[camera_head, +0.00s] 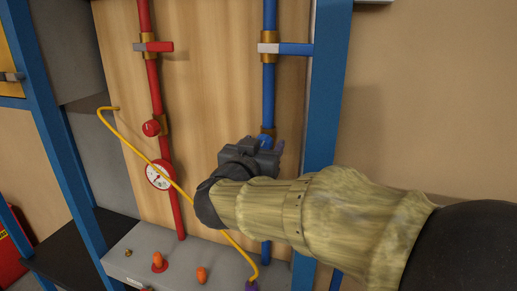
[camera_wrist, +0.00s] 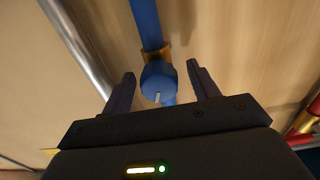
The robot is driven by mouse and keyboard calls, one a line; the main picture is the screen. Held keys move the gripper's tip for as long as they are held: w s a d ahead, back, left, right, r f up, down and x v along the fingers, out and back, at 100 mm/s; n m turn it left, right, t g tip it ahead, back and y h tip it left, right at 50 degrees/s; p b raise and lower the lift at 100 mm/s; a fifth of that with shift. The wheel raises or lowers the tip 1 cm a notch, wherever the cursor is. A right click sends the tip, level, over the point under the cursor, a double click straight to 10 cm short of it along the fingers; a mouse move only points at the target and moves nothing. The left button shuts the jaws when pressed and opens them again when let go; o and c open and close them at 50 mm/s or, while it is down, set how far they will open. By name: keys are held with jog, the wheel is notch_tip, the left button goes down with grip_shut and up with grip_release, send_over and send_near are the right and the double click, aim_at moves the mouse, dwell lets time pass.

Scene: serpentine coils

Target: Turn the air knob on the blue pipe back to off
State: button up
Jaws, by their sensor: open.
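The blue pipe (camera_head: 269,93) runs upright on the right of the wooden panel and also shows in the wrist view (camera_wrist: 147,22). Its round blue air knob (camera_wrist: 159,82), with a pale mark on its face, sits between the two fingers of my gripper (camera_wrist: 160,84) in the wrist view. The fingers are open, with a gap on each side of the knob. In the head view my gripper (camera_head: 271,150) is at the lower part of the blue pipe and hides most of the knob (camera_head: 265,139).
A blue lever (camera_head: 295,49) sits higher on the blue pipe. A yellow hose (camera_head: 135,142) loops across the panel. A blue frame post (camera_head: 327,85) stands close right.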

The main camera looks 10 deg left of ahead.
jog(key=shift+s, duration=0.15)
jog(key=c, duration=1.2)
jog(key=shift+r+p, duration=0.15)
jog(key=shift+p, duration=0.15)
jog(key=shift+n, duration=0.3)
jog(key=shift+n+p, duration=1.2)
jog(key=shift+p, duration=0.75)
jog(key=shift+o, duration=0.3)
jog(key=shift+n+p, duration=0.7)
jog(key=shift+p, duration=0.2)
jog(key=shift+d+f, duration=0.1)
jog(key=shift+f, duration=0.1)
